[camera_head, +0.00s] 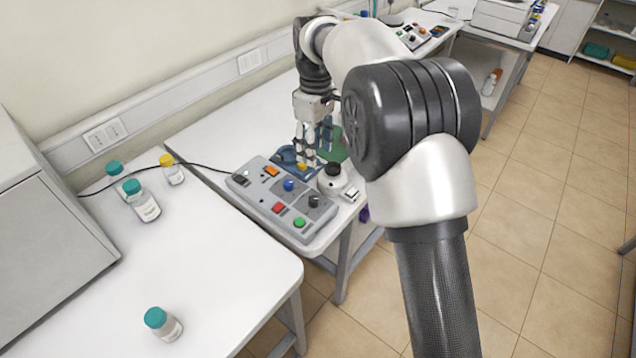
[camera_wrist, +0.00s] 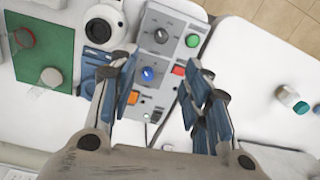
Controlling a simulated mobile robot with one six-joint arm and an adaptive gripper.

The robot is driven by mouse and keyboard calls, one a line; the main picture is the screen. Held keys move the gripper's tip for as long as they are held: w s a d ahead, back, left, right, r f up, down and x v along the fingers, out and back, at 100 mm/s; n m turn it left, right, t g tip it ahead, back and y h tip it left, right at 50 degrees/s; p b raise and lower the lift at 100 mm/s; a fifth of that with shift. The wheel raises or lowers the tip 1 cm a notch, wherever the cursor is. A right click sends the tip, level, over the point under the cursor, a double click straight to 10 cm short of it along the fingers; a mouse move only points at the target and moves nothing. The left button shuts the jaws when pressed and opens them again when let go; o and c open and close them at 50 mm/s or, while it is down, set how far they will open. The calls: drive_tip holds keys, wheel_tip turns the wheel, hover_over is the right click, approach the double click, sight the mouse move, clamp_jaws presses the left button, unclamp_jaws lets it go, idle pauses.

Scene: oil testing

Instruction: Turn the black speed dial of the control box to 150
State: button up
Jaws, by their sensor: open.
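The grey control box (camera_head: 285,196) lies on the white table in the head view, and its panel (camera_wrist: 172,55) shows below my gripper in the wrist view. Its black dial (camera_head: 314,201) sits near the right end, close to the green button (camera_head: 300,222). In the wrist view the black dial (camera_wrist: 161,35) is beyond the fingertips, past the blue dial (camera_wrist: 147,74). I cannot read the dial's setting. My gripper (camera_head: 310,155) is open and empty. In the wrist view its fingers (camera_wrist: 163,72) straddle the box's middle, apart from the black dial.
A round white device with a black top (camera_head: 333,171) stands right beside the box. A green mat (camera_wrist: 45,50) with small glassware lies left in the wrist view. Several capped bottles (camera_head: 143,203) stand on the near table (camera_head: 220,265), whose middle is clear.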

sight(314, 198)
drive_tip(key=f+b, duration=0.1)
drive_tip(key=f, duration=0.4)
drive_tip(key=f+b, duration=0.2)
drive_tip(key=f, duration=0.4)
drive_tip(key=f+b, duration=0.1)
drive_tip(key=f, duration=0.4)
drive_tip(key=shift+s+a+f+b, duration=0.2)
drive_tip(key=shift+s+f+b, duration=0.1)
drive_tip(key=shift+s+b, duration=0.1)
clamp_jaws()
